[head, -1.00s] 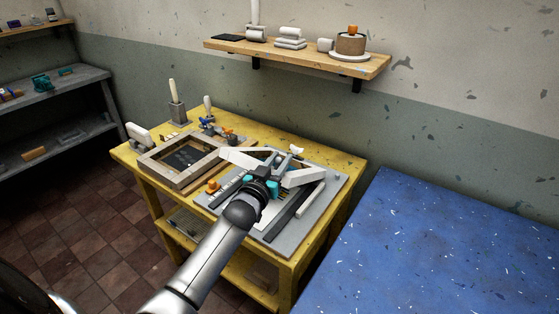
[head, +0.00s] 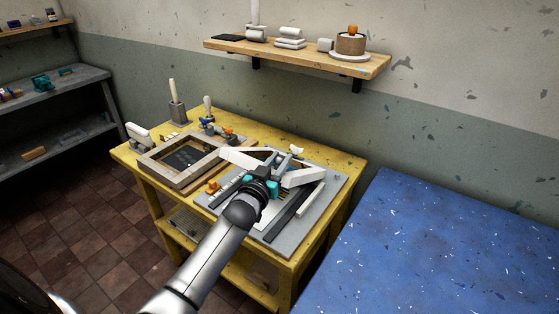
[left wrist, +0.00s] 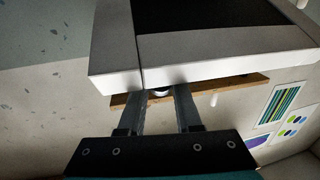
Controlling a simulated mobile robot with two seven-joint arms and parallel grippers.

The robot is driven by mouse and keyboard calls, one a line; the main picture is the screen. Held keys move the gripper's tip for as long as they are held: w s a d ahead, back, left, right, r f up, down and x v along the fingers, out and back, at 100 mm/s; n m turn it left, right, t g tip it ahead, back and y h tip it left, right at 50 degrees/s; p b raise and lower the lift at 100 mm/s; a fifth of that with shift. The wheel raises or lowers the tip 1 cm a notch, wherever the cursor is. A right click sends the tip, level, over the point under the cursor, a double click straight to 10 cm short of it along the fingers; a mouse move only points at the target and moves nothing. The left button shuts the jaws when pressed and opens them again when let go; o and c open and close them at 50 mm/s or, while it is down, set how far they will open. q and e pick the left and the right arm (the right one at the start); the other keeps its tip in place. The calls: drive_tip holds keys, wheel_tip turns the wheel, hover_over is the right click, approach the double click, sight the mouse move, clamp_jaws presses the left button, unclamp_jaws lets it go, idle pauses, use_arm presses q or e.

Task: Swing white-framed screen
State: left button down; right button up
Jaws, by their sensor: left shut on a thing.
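The white-framed screen (head: 303,177) is raised at a tilt over the grey base board (head: 287,243) on the yellow table. It shows a pale frame bar on each side of my left gripper (head: 275,174), which covers its middle. In the left wrist view the white frame (left wrist: 215,65) with its dark panel (left wrist: 220,17) fills the top. My left gripper (left wrist: 162,95) is shut on the frame's near edge; the exact contact is partly hidden. My right gripper is not in view.
A wooden frame with a dark panel (head: 146,170) lies left of the board. A blue-topped table (head: 430,250) stands at right. A grey shelf unit (head: 55,115) is at far left.

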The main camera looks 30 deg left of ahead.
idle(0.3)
use_arm(q)
drive_tip(key=shift+w+r+p, duration=0.15)
drive_tip(key=shift+r+p, duration=0.2)
drive_tip(key=shift+p, duration=0.2)
drive_tip(key=w+r+g+p, duration=0.2)
drive_tip(key=w+r+p, duration=0.3)
drive_tip(key=w+p, duration=0.2)
drive_tip(key=shift+d+r+g, duration=0.3)
drive_tip(key=shift+d, duration=0.05)
drive_tip(key=c, duration=0.6)
unclamp_jaws()
drive_tip(key=shift+f, duration=0.1)
drive_tip(key=shift+s, duration=0.1)
